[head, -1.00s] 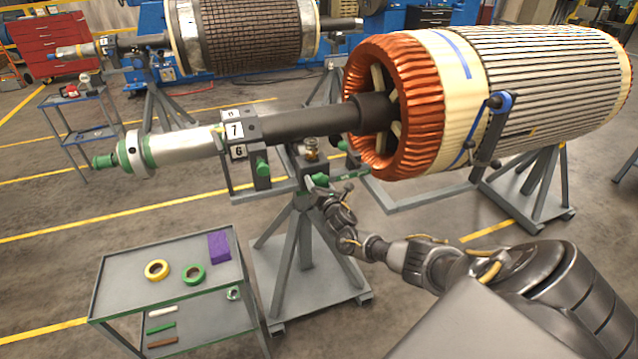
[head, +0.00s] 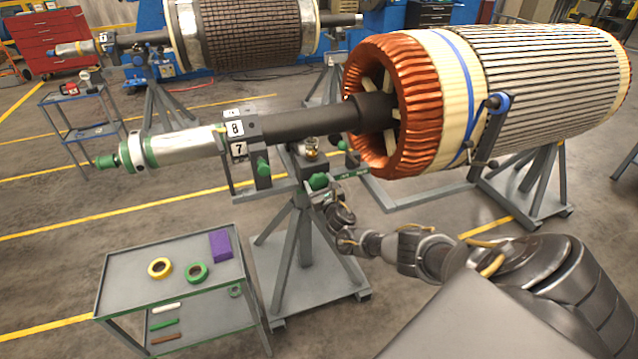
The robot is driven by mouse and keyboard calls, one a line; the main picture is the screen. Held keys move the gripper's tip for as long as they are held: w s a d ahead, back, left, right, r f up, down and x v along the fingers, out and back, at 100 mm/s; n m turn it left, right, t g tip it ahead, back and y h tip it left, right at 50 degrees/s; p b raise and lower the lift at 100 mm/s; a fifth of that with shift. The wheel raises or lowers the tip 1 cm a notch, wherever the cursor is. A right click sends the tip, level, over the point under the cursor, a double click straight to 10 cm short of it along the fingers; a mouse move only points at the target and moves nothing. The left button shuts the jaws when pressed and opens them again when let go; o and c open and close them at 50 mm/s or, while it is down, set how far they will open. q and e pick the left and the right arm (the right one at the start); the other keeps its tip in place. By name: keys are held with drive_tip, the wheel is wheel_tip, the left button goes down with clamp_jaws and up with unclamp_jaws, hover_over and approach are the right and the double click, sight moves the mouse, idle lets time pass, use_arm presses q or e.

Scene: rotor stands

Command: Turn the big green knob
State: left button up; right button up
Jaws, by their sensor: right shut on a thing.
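The big green knob (head: 318,181) is on the front of the rotor stand (head: 302,225), below the dark shaft. My right gripper (head: 323,192) reaches it from the lower right and is shut on it. The fingers partly cover the knob's lower side. A numbered ring (head: 236,138) on the shaft shows 8 above 7. My left gripper is not in view.
Smaller green knobs show at the left (head: 263,168) and right (head: 342,145) of the stand's top. The copper-wound rotor (head: 400,105) lies behind my right arm. A grey cart (head: 130,290) with tape rolls and a purple block stands at the lower left.

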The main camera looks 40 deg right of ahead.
drive_tip(key=shift+f, duration=0.1)
idle(0.4)
drive_tip(key=o, duration=1)
drive_tip(key=p+v, duration=0.1)
drive_tip(key=v, duration=1)
drive_tip(key=shift+w, duration=0.1)
